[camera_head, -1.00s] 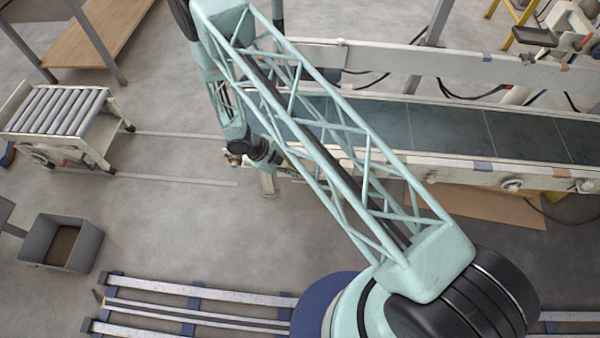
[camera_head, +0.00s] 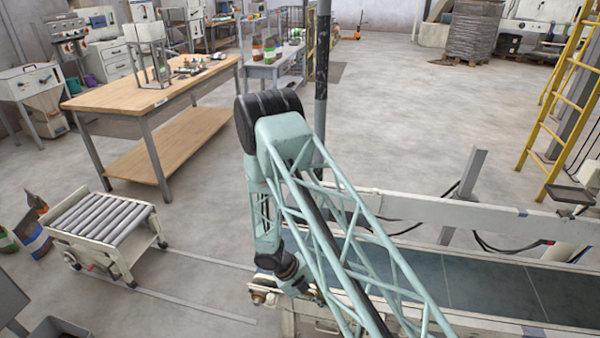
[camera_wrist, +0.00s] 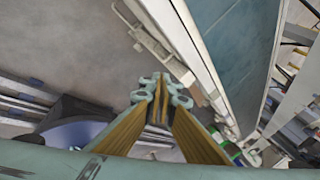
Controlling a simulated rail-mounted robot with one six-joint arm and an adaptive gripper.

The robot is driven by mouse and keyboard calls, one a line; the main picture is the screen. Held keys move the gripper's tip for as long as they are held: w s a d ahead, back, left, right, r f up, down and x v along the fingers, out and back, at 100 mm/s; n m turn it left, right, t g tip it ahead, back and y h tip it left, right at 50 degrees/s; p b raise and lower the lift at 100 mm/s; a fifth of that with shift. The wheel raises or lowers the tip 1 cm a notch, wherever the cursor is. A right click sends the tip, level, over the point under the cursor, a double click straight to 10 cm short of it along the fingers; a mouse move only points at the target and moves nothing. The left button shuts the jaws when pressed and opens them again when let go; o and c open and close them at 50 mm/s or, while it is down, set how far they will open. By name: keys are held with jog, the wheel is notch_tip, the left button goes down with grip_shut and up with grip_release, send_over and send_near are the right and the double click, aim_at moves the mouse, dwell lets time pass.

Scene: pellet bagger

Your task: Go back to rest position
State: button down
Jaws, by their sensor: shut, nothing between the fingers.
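My gripper (camera_wrist: 160,88) shows in the wrist view, its two fingertips together with nothing held between them. In that view it hangs over the grey floor, to the left of the conveyor's white side rail (camera_wrist: 190,45). In the head view my arm's wrist is beside the left end of the conveyor (camera_head: 470,285), and the gripper's fingers cannot be made out there.
A roller cart (camera_head: 100,220) stands on floor rails at the left. A wooden workbench (camera_head: 165,85) with small items is behind it. A yellow ladder (camera_head: 560,110) stands at the right.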

jog(key=s+d+r+m+y, duration=0.1)
jog(key=d+r+m, duration=0.35)
jog(key=r, duration=1.05)
jog(key=s+d+r+m+y, duration=0.1)
jog(key=s+r+m, duration=0.1)
jog(key=r+m, duration=0.95)
jog(key=s+d+r+m+y, duration=0.1)
jog(key=d+r+m, duration=0.2)
jog(key=r, duration=1.6)
jog(key=s+d+r+m+t+y, duration=0.2)
jog(key=s+d+r+m, duration=0.2)
jog(key=s+r+m, duration=1.05)
jog(key=s+r+m+t+y, duration=0.1)
jog(key=s+r+m, duration=0.3)
jog(key=s, duration=0.5)
jog(key=s+a+r+m+t+y, duration=0.1)
jog(key=s+r+m, duration=0.2)
jog(key=s, duration=0.7)
jog(key=shift+s+a+r+m, duration=0.15)
jog(key=shift+r+m, duration=0.2)
jog(key=shift+r, duration=0.55)
